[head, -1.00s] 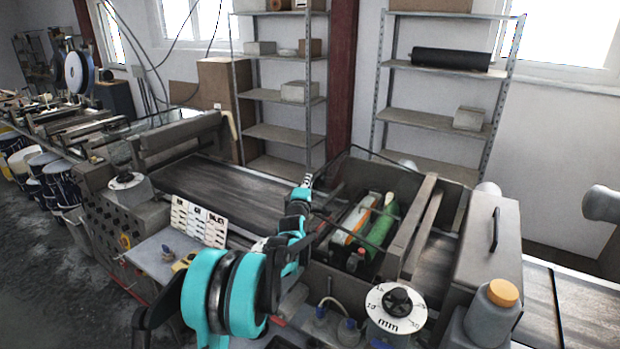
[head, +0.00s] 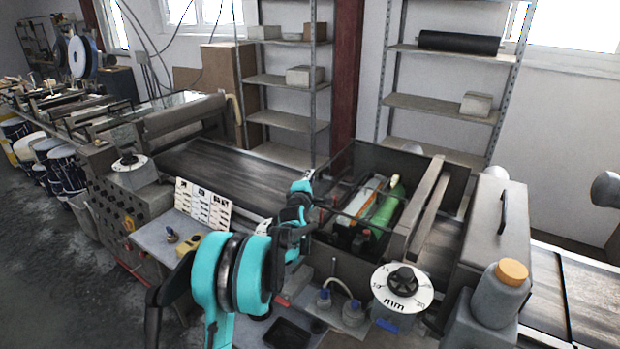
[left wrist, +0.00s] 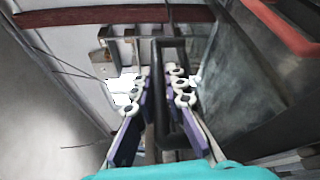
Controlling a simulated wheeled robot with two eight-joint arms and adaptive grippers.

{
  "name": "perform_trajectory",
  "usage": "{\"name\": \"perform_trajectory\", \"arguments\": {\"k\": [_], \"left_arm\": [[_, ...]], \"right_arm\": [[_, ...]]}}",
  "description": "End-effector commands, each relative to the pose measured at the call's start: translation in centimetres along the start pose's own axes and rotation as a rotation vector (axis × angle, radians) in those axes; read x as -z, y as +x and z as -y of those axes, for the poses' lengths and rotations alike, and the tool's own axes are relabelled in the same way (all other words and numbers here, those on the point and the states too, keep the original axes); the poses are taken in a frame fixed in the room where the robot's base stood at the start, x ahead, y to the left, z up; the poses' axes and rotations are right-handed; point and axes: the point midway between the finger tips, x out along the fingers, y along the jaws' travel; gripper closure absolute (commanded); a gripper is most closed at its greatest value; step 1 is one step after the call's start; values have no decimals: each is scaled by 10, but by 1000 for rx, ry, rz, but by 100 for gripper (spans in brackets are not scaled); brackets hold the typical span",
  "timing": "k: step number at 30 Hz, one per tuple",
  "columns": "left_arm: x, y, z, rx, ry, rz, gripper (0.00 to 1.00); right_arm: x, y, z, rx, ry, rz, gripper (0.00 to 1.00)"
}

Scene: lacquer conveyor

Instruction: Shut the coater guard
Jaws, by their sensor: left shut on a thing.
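The coater (head: 455,230) stands right of centre, with a green roller (head: 386,205) showing inside its open-topped bay. The guard appears as a thin dark frame (head: 334,161) with see-through panelling over the bay; its exact outline is hard to make out. My left gripper (head: 309,176) is at the left end of this frame, above the bay's left side. In the left wrist view, my left gripper's fingers (left wrist: 160,92) are on either side of a black loop handle (left wrist: 158,60), shut on it. The contact itself is partly hidden. My right gripper is not in view.
A white dial (head: 403,284) marked mm and a grey bottle with an orange cap (head: 500,290) stand at the front. A dark conveyor belt (head: 225,165) runs left of the bay. Metal shelves (head: 440,105) stand behind.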

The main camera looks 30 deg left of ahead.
Motion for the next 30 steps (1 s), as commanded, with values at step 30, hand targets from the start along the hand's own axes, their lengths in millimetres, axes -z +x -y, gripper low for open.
{"name": "perform_trajectory", "arguments": {"k": [30], "left_arm": [[-1,-89,8,19,2,4,68]], "right_arm": [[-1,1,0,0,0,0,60]]}}
